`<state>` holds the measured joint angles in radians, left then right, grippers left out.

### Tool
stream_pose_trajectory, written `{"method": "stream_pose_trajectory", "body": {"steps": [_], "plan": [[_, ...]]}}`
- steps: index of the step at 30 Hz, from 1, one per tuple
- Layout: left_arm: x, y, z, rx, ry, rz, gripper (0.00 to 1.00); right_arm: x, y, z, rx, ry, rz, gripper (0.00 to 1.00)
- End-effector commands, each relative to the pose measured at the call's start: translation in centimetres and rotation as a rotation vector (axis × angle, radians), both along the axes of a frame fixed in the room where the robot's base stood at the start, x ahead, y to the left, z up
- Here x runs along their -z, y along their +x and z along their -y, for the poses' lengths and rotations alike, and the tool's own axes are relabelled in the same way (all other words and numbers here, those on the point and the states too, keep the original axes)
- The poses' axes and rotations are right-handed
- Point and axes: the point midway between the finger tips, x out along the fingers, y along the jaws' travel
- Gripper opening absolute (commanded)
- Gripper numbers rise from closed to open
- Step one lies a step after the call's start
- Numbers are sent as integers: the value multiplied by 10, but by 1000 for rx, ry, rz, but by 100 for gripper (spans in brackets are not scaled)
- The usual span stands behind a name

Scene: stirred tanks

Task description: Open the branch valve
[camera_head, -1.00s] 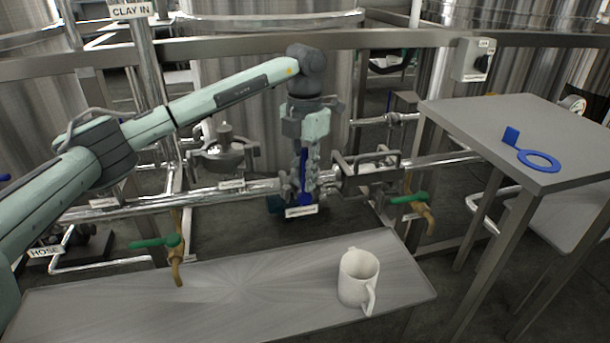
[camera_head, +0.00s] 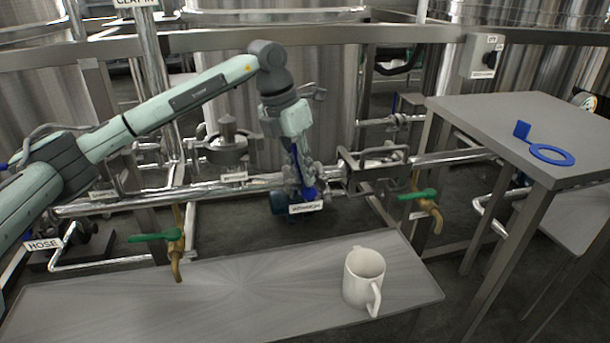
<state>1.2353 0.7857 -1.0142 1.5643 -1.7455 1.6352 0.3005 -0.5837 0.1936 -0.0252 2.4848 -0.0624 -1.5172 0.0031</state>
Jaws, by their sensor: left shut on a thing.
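The branch valve appears to be the one with a blue lever (camera_head: 309,192) on the horizontal steel pipe, mid-picture, above a small white label (camera_head: 308,208) too small to read surely. My left gripper (camera_head: 302,172) reaches down to it from above, tilted, its wrist to the left of its fingertips. Its fingers are shut on the blue lever, which shows between and just below them. The fingers hide most of the lever and the valve body. My right gripper is not in view.
Two green-handled brass taps, left (camera_head: 172,245) and right (camera_head: 425,205), stand near the pipe. A white mug (camera_head: 363,280) stands on the front bench (camera_head: 230,300). A metal-framed fitting (camera_head: 372,168) sits right of the gripper.

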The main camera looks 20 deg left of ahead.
Motion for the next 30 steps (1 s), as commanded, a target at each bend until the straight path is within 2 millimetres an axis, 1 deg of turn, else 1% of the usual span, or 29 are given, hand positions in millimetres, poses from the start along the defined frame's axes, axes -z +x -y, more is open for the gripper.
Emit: {"method": "stream_pose_trajectory", "body": {"steps": [5,6,9,11,19,22,26,30], "plan": [[-1,0,0,0,1,0,0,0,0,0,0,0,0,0],[-1,0,0,0,1,-1,15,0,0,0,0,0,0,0],[-1,0,0,0,1,-1,28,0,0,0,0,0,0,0],[-1,0,0,0,1,-1,34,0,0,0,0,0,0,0],[-1,0,0,0,2,-1,34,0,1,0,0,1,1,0],[-7,0,-1,0,1,-1,34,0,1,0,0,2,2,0],[-26,-2,-5,-1,2,3,34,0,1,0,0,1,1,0],[-56,-6,-11,0,2,4,34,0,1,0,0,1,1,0]]}}
